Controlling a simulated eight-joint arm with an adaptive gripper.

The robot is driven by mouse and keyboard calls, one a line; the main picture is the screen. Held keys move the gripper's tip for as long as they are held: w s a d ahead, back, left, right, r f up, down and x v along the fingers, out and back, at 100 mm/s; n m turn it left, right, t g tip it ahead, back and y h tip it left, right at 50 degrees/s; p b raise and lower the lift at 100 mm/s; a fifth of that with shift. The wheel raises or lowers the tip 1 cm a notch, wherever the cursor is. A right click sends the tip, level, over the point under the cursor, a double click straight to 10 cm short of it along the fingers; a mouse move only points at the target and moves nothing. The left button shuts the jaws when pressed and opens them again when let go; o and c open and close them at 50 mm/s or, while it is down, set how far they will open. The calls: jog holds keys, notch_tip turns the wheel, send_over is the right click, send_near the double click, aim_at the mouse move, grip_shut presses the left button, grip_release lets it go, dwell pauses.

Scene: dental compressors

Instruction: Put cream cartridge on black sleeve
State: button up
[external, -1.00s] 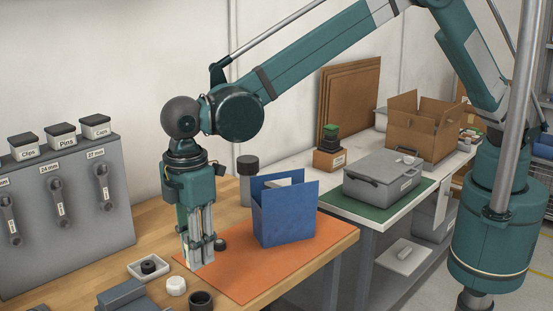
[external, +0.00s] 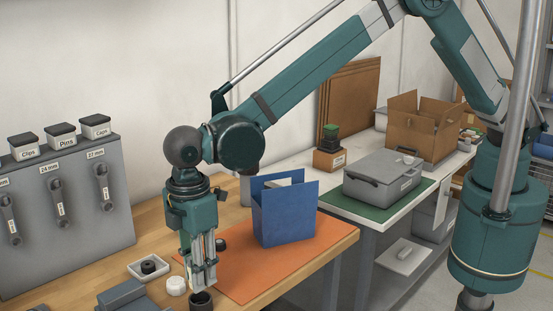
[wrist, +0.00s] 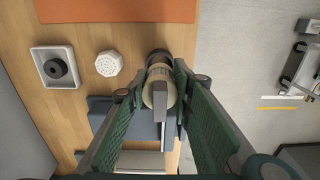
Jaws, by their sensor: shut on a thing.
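My gripper (external: 204,284) points down at the front of the wooden bench, its tips just above the black sleeve (external: 201,303). In the wrist view the green-padded fingers are shut on the cream cartridge (wrist: 157,76), a pale round piece with a grey part toward the camera. The black sleeve shows as a dark ring (wrist: 157,57) just beyond the cartridge, mostly covered by it. In the external view the fingers hide most of the cartridge. I cannot tell whether cartridge and sleeve touch.
A white cap (external: 176,286) and a white tray (external: 148,268) with a black ring lie to the left. A blue box (external: 284,215) stands on the orange mat (external: 300,262). A grey-blue block (external: 122,297) is at the front left.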

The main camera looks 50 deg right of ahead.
jog(key=shift+f, duration=0.25)
jog(key=shift+f, duration=1.9)
jog(key=shift+f, duration=0.2)
jog(key=o, duration=0.9)
jog(key=shift+r, duration=0.1)
jog(key=shift+r, duration=0.1)
notch_tip(320, 180, up, 12)
jog(key=shift+r, duration=0.1)
